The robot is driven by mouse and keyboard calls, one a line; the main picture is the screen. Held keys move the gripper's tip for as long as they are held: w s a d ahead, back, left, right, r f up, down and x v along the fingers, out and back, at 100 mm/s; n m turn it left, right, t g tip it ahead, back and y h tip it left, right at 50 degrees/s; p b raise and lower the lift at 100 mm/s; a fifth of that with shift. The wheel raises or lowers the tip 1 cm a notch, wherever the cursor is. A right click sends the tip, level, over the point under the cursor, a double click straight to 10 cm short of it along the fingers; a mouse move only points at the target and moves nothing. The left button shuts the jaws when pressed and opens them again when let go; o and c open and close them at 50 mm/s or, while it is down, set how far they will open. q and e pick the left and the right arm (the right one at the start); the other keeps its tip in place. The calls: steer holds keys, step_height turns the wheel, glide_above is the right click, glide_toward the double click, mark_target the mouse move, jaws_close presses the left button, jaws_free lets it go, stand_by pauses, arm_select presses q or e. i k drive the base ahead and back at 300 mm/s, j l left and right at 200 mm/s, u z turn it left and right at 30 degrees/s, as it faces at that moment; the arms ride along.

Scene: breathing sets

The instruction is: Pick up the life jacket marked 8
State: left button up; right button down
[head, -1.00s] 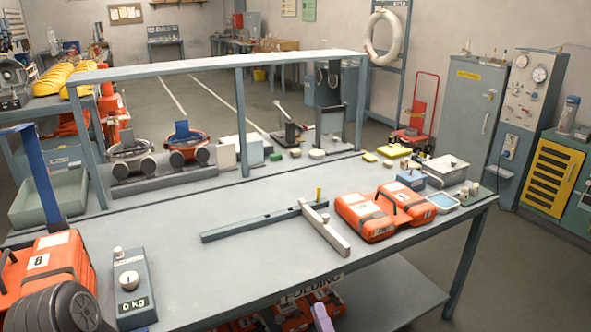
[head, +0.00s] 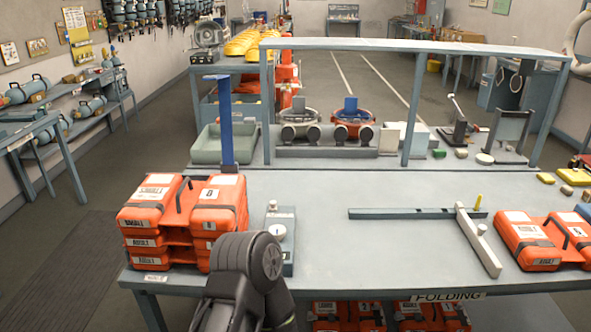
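The life jacket marked 8 (head: 222,190) is an orange pack with dark straps and a dark handle, on top of a stack at the left end of the table. The white label with the 8 faces up on its right half. More orange packs (head: 145,243) lie beneath it in the stack. A dark grey arm link of mine stands in front of the stack's lower right and hides part of it. Neither gripper's fingers show in the head view.
A scale (head: 281,228) stands right of the stack. A blue post (head: 226,125) rises behind it. A measuring bar with crosspiece (head: 477,240) and another orange pack (head: 527,243) lie further right. The table (head: 370,255) is bare between scale and crosspiece.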

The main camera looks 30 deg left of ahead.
mark_target(212, 208)
steer(key=u, duration=1.65)
steer(key=i+l+z, duration=0.15)
steer(key=z, duration=0.2)
steer(key=l, duration=0.05)
